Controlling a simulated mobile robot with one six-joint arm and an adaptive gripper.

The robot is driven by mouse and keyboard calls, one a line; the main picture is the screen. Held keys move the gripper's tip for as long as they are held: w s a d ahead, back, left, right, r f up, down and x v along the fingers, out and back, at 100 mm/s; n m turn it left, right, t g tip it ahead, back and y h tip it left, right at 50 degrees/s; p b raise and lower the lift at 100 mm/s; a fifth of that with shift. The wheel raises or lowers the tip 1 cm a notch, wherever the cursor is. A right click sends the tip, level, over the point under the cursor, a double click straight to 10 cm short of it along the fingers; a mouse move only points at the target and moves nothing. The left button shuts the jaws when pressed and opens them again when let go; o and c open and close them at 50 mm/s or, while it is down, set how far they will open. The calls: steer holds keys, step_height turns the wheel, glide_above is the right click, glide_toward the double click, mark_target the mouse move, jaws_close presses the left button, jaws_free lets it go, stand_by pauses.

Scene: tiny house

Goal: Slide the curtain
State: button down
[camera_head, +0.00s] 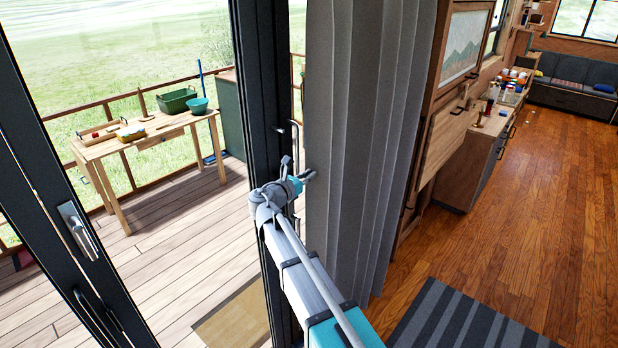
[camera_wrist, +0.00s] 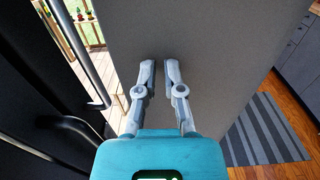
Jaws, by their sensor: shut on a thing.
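The grey pleated curtain (camera_head: 345,110) hangs bunched beside the dark door frame, to the right of the open doorway. In the wrist view the curtain (camera_wrist: 215,45) fills the middle as a flat grey surface. My gripper (camera_head: 305,174) is at the curtain's left edge, about midway down the visible cloth. In the wrist view the fingers of my gripper (camera_wrist: 159,68) lie against the cloth, close together with a narrow gap. They are shut on the curtain; the pinched fold itself is hard to make out.
The dark door frame (camera_head: 262,90) with a handle stands close to the left of my gripper. Outside is a deck with a wooden table (camera_head: 150,135). Right of the curtain are a wooden cabinet (camera_head: 465,165), a striped rug (camera_head: 465,322) and open wooden floor.

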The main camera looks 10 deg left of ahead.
steer(key=c, duration=0.8)
jaws_free()
steer(key=shift+s+a, duration=0.1)
steer(key=shift+s, duration=0.1)
steer(key=shift+o, duration=0.2)
steer(key=v, duration=1.2)
